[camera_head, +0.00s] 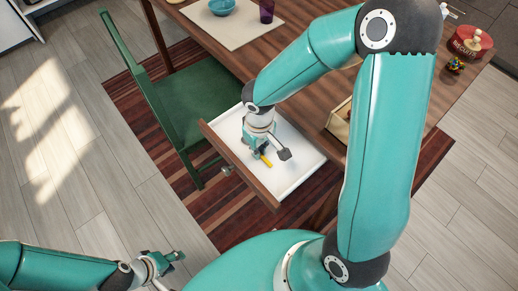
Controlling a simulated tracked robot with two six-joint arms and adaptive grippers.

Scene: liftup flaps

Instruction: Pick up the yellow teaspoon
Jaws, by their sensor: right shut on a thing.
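A small yellow thing, which looks like the yellow teaspoon (266,161), shows in the open white-lined drawer (289,183) under the wooden table. My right gripper (268,155) points down into the drawer and is shut on the teaspoon. Most of the teaspoon is hidden by the gripper, and I cannot tell whether it still touches the drawer floor. My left gripper (172,268) is low at the bottom left, away from the drawer and close to my base. Its fingers are too small to tell whether they are open.
A green chair (196,100) stands close to the drawer's left side. The wooden table (330,85) carries a placemat (235,33), a blue bowl (221,7), a purple cup (266,11), a wooden box (340,120) and a red biscuit tin (470,42).

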